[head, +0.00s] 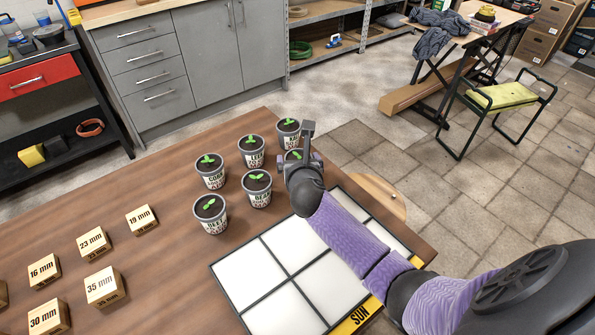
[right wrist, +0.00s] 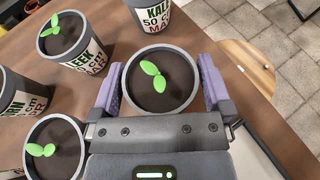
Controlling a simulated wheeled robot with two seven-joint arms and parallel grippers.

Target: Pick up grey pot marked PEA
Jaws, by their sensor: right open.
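A grey pot with dark soil and a green seedling (right wrist: 160,80) stands upright on the wooden table, between the fingers of my right gripper (right wrist: 160,92). Its label is hidden in both views, so I cannot read PEA on it. In the head view it is mostly covered by my right gripper (head: 302,165), which is open above and around it. A small gap shows beside the rim, and I cannot tell if a finger touches the pot. My left gripper is not in view.
Similar pots stand close by: KALE (head: 288,137), LEEK (head: 252,157), CORN (head: 213,180), BEAN (head: 258,197) and BEET (head: 212,223). A white-celled tray marked SUN (head: 250,275) lies nearer me. Several wooden blocks with sizes, such as 35 mm (head: 103,288), stand at left.

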